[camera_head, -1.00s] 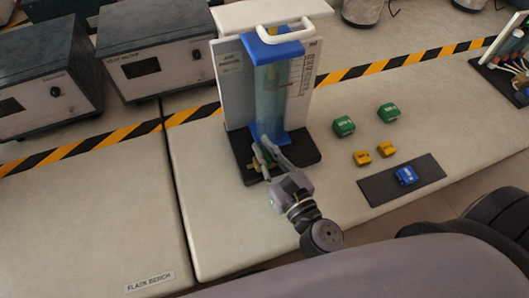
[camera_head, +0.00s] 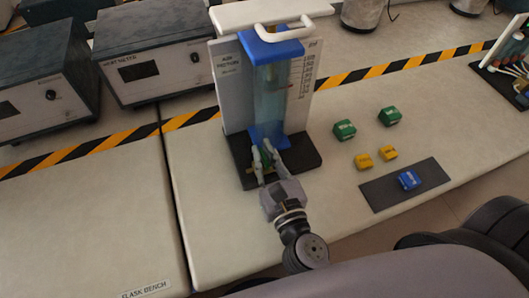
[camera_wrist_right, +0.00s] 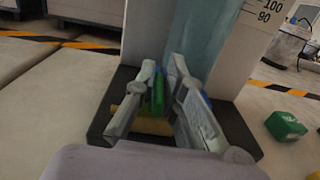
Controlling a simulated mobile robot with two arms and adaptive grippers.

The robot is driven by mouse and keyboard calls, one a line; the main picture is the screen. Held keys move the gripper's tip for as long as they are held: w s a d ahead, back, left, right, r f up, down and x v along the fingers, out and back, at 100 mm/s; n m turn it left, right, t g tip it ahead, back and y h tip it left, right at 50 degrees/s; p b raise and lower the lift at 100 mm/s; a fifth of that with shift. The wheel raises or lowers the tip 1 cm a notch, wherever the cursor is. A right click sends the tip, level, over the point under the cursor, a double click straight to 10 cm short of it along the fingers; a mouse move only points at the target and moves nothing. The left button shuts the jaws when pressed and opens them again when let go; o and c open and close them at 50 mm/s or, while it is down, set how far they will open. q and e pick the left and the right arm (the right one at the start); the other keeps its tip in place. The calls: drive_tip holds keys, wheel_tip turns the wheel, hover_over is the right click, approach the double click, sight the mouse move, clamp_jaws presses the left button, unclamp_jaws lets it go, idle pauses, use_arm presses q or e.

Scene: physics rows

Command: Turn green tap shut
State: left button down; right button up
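The green tap handle (camera_wrist_right: 157,92) stands upright on a brass-coloured tap body (camera_wrist_right: 150,124) at the foot of the blue water column (camera_head: 271,95). In the head view only a little green (camera_head: 265,156) shows between the fingers. My right gripper (camera_head: 262,152) is over the tap. In the right wrist view its two fingers (camera_wrist_right: 162,70) stand on either side of the handle, apart from each other. The handle is close to the left finger, with a gap on the right; I cannot tell whether they touch. My left gripper is not in view.
The column stands on a black base (camera_head: 306,157) with a scale board behind. To the right are green blocks (camera_head: 345,130), yellow blocks (camera_head: 363,161) and a blue block (camera_head: 409,180) on a dark mat (camera_head: 385,197). Grey meters (camera_head: 155,60) stand left. The bench front-left is clear.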

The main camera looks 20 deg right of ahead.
drive_tip(key=o, duration=0.4)
drive_tip(key=shift+a, duration=0.1)
drive_tip(key=shift+s, duration=0.1)
drive_tip(key=s, duration=1.1)
drive_tip(key=shift+s+d, duration=0.2)
drive_tip(key=shift+s, duration=0.2)
